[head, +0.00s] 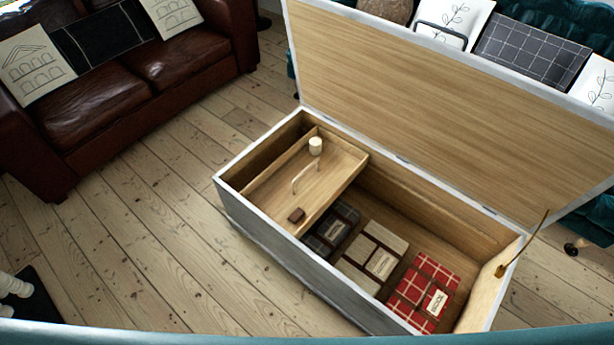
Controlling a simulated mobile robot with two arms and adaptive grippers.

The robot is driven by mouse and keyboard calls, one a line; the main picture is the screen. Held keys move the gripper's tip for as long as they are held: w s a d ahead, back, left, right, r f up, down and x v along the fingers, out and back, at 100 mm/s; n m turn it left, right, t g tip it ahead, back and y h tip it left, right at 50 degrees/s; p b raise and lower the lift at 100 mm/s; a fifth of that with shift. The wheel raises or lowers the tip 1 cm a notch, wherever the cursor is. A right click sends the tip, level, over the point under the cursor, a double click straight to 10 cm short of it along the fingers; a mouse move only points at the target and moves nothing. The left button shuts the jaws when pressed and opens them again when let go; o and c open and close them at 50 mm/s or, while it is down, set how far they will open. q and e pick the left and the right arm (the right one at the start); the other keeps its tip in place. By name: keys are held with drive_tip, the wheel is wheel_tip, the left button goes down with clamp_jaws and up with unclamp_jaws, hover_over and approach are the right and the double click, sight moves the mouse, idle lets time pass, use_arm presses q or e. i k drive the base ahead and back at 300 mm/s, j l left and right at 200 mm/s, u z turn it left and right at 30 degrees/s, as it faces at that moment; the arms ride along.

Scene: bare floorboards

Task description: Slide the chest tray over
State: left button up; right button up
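A wooden chest (262,238) with pale outer walls stands open on the floor, its lid (430,100) raised at the back. A shallow wooden tray (326,187) sits high inside at the chest's left end. The tray has an arched handle (304,176) across its middle. A small pale cylinder (315,146) stands near the tray's back, and a small brown block (296,215) lies near its front. The chest's right part is uncovered. Neither of my grippers is in view.
Folded cloths lie on the chest floor: dark plaid (332,230), beige (371,257) and red plaid (424,291). A lid stay (524,246) is at the right end. A brown leather sofa (115,85) stands left, a teal sofa (570,15) behind. Floorboards (150,240) left are clear.

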sight(298, 178)
drive_tip(key=z, duration=0.4)
drive_tip(key=j+z, duration=0.15)
drive_tip(key=z, duration=0.25)
drive_tip(key=j+z, duration=0.1)
drive_tip(key=z, duration=0.3)
drive_tip(key=j+z, duration=0.25)
drive_tip(key=j, duration=0.25)
drive_tip(key=j+z, duration=0.25)
drive_tip(key=j, duration=0.25)
drive_tip(key=k+j+z, duration=0.2)
drive_tip(key=j, duration=0.25)
drive_tip(key=j+z, duration=0.25)
drive_tip(key=j, duration=0.25)
drive_tip(key=k+j+z, duration=0.25)
drive_tip(key=j, duration=0.2)
drive_tip(key=k+j, duration=0.15)
drive_tip(key=j, duration=0.2)
drive_tip(key=k+j, duration=0.1)
drive_tip(key=j, duration=0.25)
drive_tip(key=k+j, duration=0.15)
drive_tip(key=j, duration=0.2)
drive_tip(key=k+j, duration=0.1)
drive_tip(key=j, duration=0.2)
drive_tip(key=k+j, duration=0.15)
drive_tip(key=j, duration=0.2)
